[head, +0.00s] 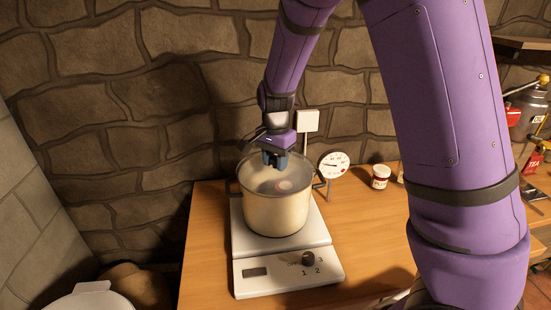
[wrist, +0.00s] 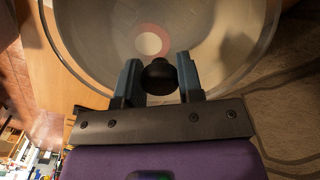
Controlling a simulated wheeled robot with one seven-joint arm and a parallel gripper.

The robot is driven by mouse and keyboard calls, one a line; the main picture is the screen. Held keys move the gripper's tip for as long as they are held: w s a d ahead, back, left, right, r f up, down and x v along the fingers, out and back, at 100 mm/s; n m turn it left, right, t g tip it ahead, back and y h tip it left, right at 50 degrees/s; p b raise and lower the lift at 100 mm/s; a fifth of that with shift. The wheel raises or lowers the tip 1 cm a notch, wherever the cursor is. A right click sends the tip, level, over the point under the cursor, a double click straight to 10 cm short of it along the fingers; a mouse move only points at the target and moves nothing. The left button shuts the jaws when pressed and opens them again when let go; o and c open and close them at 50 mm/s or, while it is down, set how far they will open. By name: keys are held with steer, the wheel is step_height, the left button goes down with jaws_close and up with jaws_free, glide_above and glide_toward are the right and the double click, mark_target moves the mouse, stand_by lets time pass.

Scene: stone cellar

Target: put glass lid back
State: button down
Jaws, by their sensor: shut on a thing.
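A metal pot (head: 275,211) with two dark side handles stands upright on a white hot plate (head: 288,270) on the wooden table. The glass lid (wrist: 215,50) is clear and round with a dark knob (wrist: 159,76). In the head view the lid (head: 258,184) shows at the top of the pot; I cannot tell whether its rim is seated. My gripper (head: 274,160) points down over the pot's middle. In the wrist view my gripper (wrist: 160,80) is shut on the knob, one finger on each side. A pale red-ringed patch (wrist: 151,40) shows through the glass.
A dial gauge (head: 334,165) and a white plate on a post (head: 308,121) stand behind the pot. A small jar (head: 380,176) stands to the right. The table right of the hot plate (head: 365,240) is clear. A stone wall rises close behind.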

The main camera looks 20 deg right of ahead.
steer(key=shift+f, duration=0.1)
steer(key=c, duration=0.8)
jaws_free()
steer(key=shift+o, duration=0.2)
step_height(320, 180, up, 12)
steer(key=s+d+r+n+t+y, duration=0.15)
steer(key=s+d+r+n, duration=0.35)
steer(key=s+r, duration=0.6)
steer(key=s+d+f+n+t+h, duration=0.1)
steer(key=s+n, duration=0.5)
steer(key=s, duration=1.1)
steer(key=d+t, duration=0.1)
steer(key=t, duration=0.1)
steer(key=shift+f+t, duration=0.2)
steer(key=shift+t, duration=0.15)
